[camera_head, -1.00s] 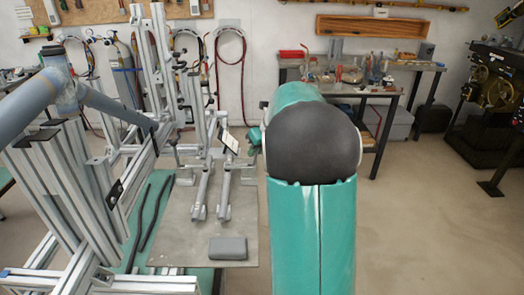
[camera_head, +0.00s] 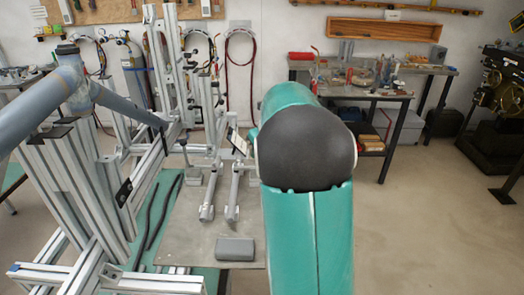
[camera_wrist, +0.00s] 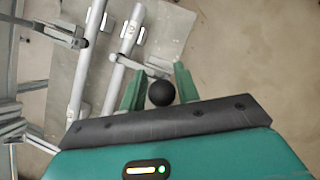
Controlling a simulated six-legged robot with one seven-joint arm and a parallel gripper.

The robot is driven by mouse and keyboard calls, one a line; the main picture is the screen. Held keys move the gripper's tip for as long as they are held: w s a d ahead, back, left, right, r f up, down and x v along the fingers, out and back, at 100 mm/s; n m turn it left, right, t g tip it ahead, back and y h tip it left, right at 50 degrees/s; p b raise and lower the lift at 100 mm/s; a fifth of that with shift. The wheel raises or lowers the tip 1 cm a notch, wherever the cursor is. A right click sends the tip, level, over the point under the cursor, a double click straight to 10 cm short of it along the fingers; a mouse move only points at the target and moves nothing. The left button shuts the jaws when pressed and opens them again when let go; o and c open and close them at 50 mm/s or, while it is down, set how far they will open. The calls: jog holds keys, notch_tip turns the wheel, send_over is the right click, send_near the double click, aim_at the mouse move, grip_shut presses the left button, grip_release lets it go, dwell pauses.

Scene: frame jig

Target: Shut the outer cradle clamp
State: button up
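In the wrist view, the two green fingers of my gripper (camera_wrist: 160,70) are apart. A round black knob (camera_wrist: 160,93) shows between them, with narrow gaps on both sides; I cannot tell its depth against the fingers. I take it to be the clamp's handle knob, but its link to the clamp is hidden. Grey clamp-like fittings (camera_wrist: 131,32) sit along the silver tubes (camera_wrist: 90,60), up and left of the fingers.
The grey plate (camera_head: 185,240) carries a dark grey block (camera_head: 235,249) near its front edge. Aluminium profile uprights (camera_head: 85,185) stand to the left. A workbench with tools (camera_head: 375,92) is at the back.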

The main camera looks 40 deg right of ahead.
jog(key=shift+s+d, duration=0.1)
jog(key=v, duration=1.3)
jog(key=shift+s+r, duration=0.2)
jog(key=shift+r, duration=0.15)
jog(key=s+a+n+y, duration=0.1)
jog(key=s+a+n, duration=0.3)
jog(key=a+n, duration=0.5)
jog(key=s+a+n, duration=0.5)
jog(key=a+n, duration=0.3)
jog(key=a, duration=0.1)
jog(key=s+a+f+n, duration=0.3)
jog(key=s+a+n, duration=0.2)
jog(key=n, duration=0.4)
jog(key=s+a+f+n, duration=0.4)
jog(key=s+a+n, duration=0.2)
jog(key=n, duration=0.4)
jog(key=shift+s+a+f+n+t+h, duration=0.25)
jog(key=shift+s+f+n+t+h, duration=0.1)
jog(key=shift+s, duration=0.5)
